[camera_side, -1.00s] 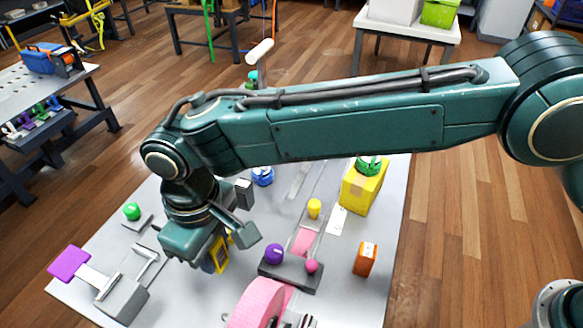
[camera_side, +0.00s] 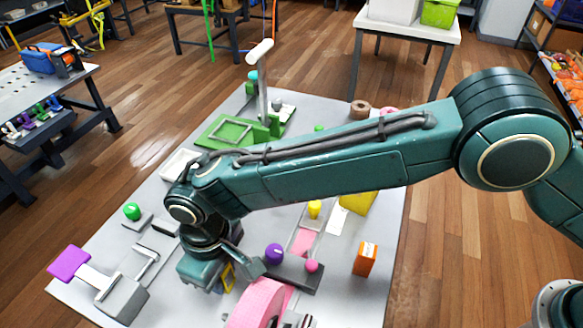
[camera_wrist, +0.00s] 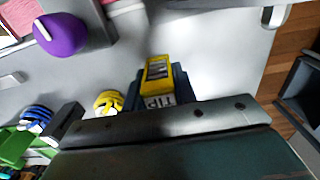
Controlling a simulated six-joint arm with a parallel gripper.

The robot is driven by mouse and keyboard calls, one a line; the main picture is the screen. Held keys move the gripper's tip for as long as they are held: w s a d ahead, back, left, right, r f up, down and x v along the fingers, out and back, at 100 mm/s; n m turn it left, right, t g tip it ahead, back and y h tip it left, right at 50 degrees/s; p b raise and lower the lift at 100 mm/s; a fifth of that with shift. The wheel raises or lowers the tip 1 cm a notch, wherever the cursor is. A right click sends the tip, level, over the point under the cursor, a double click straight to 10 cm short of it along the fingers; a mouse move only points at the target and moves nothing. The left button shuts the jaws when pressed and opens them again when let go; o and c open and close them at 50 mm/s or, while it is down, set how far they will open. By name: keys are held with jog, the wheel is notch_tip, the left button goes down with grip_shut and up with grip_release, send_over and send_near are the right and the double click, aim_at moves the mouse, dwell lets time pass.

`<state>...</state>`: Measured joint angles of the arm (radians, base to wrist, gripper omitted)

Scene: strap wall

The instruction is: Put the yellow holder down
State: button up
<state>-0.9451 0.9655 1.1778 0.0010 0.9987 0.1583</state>
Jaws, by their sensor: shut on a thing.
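The yellow holder (camera_wrist: 157,70) is a small yellow block with a dark face and a white label. In the wrist view it sits between the blue-grey jaws of my gripper (camera_wrist: 160,88), which are shut on it. In the side view the yellow holder (camera_side: 227,278) shows beside my gripper (camera_side: 217,284), low over the left front part of the grey table (camera_side: 170,308). My wrist hides part of it there. I cannot tell whether the holder touches the table top.
A dark block with a purple knob (camera_side: 273,253) and a pink knob (camera_side: 312,266) stands just right of my gripper. A pink roll (camera_side: 258,303) is in front. A grey device with a purple plate (camera_side: 69,263) is left. Bare table lies between.

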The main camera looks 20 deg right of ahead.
jog(key=shift+f, duration=0.2)
jog(key=o, duration=1)
jog(key=shift+o, duration=0.2)
notch_tip(320, 180, up, 12)
jog(key=shift+r, duration=0.2)
dwell(0.5)
